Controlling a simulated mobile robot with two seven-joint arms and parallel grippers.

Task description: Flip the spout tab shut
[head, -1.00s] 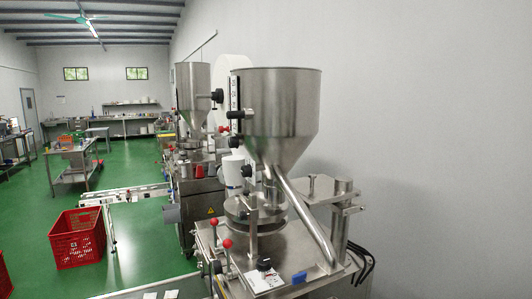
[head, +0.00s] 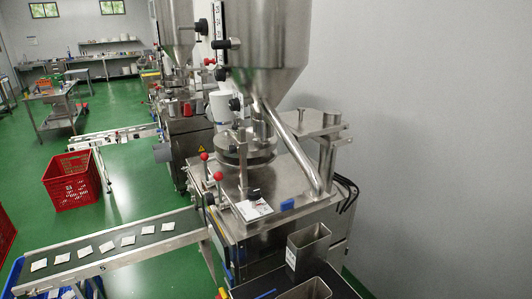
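I cannot make out a spout tab in the head view. The nearest packing machine (head: 215,200) stands in the middle, with a steel hopper (head: 268,45) above it. A slanted steel tube (head: 292,150) runs down from the hopper to the machine top. A small blue piece (head: 287,205) lies on the machine top near its front right edge; I cannot tell what it is. Neither of my grippers is in view.
A conveyor (head: 115,243) with several white teabags runs left from the machine. Steel bins (head: 308,246) stand at its front right. A red crate (head: 70,183) sits on the green floor. A second machine (head: 190,130) stands behind. A wall closes the right side.

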